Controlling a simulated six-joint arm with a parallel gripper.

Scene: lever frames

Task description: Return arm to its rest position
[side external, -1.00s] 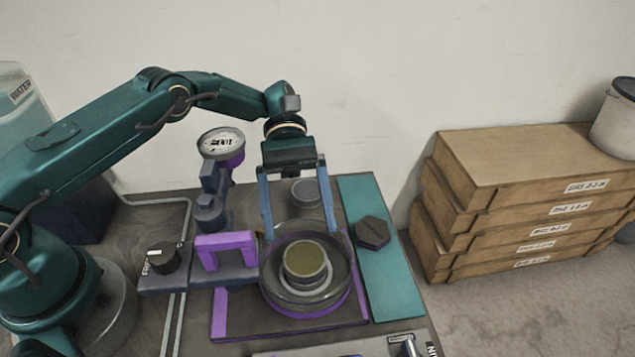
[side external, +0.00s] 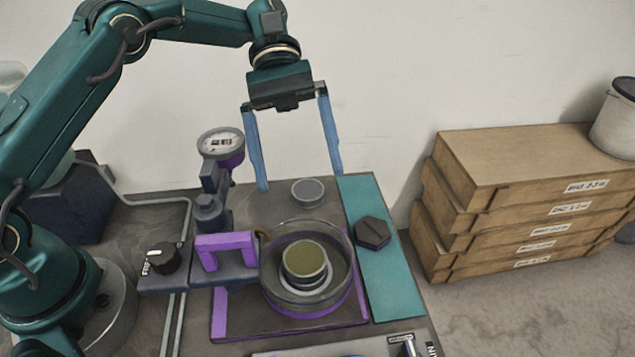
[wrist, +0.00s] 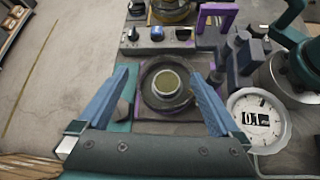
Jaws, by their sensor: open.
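My gripper (side external: 302,182) is open and empty, with its two blue fingers spread wide in the air above the work table. In the side external view it hangs above and behind a clear round chamber (side external: 340,262) on a purple-edged base. A small cup with an olive-coloured top (side external: 304,258) stands inside the chamber. The wrist view shows the open fingers (wrist: 165,78) on either side of the olive-topped cup (wrist: 166,84) below, apart from it.
A round gauge (side external: 221,142) on a post stands left of my gripper. A purple handle (side external: 226,243) and a black knob (side external: 162,257) are in front. A dark hexagonal knob (side external: 372,232) sits on a teal strip (side external: 385,285). Stacked wooden boxes (side external: 520,170) stand at right. Air above is clear.

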